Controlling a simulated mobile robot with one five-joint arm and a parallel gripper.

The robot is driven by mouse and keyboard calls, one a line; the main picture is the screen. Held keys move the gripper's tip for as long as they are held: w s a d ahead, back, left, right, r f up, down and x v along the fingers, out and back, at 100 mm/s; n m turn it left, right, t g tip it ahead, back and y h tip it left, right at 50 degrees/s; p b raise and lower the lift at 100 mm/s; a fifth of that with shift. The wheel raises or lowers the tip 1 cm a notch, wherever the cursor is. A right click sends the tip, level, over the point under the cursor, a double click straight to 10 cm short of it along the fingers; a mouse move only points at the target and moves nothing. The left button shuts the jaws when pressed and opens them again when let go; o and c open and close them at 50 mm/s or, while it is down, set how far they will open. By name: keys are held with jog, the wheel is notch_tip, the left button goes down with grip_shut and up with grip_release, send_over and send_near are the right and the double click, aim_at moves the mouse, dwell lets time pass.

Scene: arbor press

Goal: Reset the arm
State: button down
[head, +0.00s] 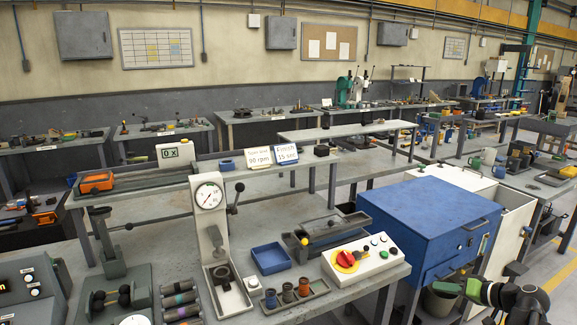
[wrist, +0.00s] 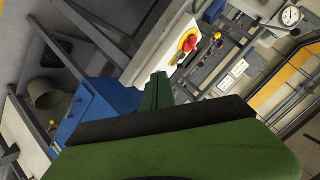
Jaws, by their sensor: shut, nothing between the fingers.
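My gripper (head: 448,289) is at the lower right in the head view, beside the front of the blue cabinet and right of the press bench. In the wrist view its green fingers (wrist: 157,88) are together, with nothing between them. The arbor press (head: 213,240) stands on the bench in the head view, a pale upright column with a round dial gauge (head: 208,196). Its lever (head: 236,198) has a dark knob and sticks up to the right of the column. My gripper is well apart from the press.
A control box (head: 360,257) with a red knob on yellow sits at the bench's right end. A blue tray (head: 271,259) and several small cups stand beside the press. The blue cabinet (head: 425,222) lies between my gripper and the back tables. A grey bin (head: 440,300) is below.

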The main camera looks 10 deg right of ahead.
jog(key=w+a+f+n+g+y, duration=0.15)
jog(key=w+a, duration=0.25)
jog(key=a, duration=0.6)
jog(key=w+a+n+g+y, duration=0.15)
jog(key=w+a, duration=0.25)
jog(key=a, duration=0.6)
jog(key=w+a+f+n+g+y, duration=0.1)
jog(key=w+a+n+g, duration=0.2)
jog(key=a, duration=0.6)
jog(key=s+a+f+n+g+h, duration=0.15)
jog(key=s+a+f, duration=0.25)
jog(key=a, duration=0.7)
jog(key=s+a+f+n+g+h, duration=0.1)
jog(key=s+a+f+g+h, duration=0.3)
jog(key=a, duration=0.6)
jog(key=s+d+f+m+h, duration=0.2)
jog(key=d+m+h, duration=0.1)
jog(key=d, duration=0.3)
jog(key=shift+s+d+m, duration=0.2)
jog(key=shift+d+m, duration=0.05)
jog(key=shift+m, duration=0.4)
